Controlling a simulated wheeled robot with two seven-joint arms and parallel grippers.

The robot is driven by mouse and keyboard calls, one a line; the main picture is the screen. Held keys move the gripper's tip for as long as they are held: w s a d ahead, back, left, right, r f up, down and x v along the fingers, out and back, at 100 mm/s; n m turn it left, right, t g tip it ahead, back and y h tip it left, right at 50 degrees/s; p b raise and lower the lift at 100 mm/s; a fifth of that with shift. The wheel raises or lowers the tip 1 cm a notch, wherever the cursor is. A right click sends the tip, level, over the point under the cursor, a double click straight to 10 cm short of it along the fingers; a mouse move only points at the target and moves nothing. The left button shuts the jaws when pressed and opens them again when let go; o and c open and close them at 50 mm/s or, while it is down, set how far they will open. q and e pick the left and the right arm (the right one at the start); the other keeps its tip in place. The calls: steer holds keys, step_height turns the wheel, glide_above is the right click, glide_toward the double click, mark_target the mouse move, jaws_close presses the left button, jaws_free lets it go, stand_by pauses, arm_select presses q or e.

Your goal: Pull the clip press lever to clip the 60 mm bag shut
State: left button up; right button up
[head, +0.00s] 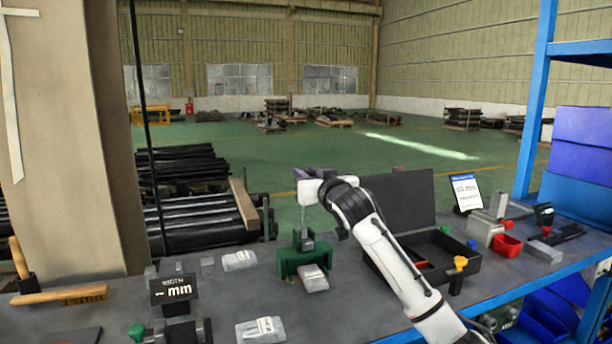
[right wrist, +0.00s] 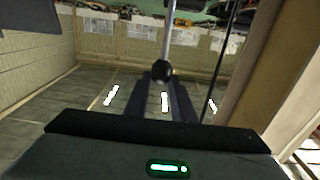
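The green clip press (head: 289,262) stands on the grey bench. A clear bag with a white label (head: 314,279) lies at the front of it; its width cannot be read. My right gripper (head: 317,174) is above the press, at the top of the upright lever (head: 304,217). In the right wrist view, the lever's black knob (right wrist: 162,71) sits between the fingertips of my right gripper (right wrist: 165,82). The gap is about knob-wide, and the fingers look closed on it. In the head view my arm hides the knob. My left gripper is out of view.
Other labelled bags lie on the bench, one behind (head: 239,260) and one in front (head: 261,330). A width display (head: 172,289) shows dashes. A brush (head: 60,297) lies at left. An open black case (head: 400,205) stands right of the press, partly behind my arm.

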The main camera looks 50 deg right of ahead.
steer(key=o, duration=0.4)
steer(key=shift+d+r, duration=0.1)
steer(key=shift+r, duration=0.35)
steer(key=shift+o, duration=0.2)
steer(key=shift+f, duration=0.15)
steer(key=b+v, duration=0.2)
steer(key=v, duration=0.8)
steer(key=shift+s, duration=0.15)
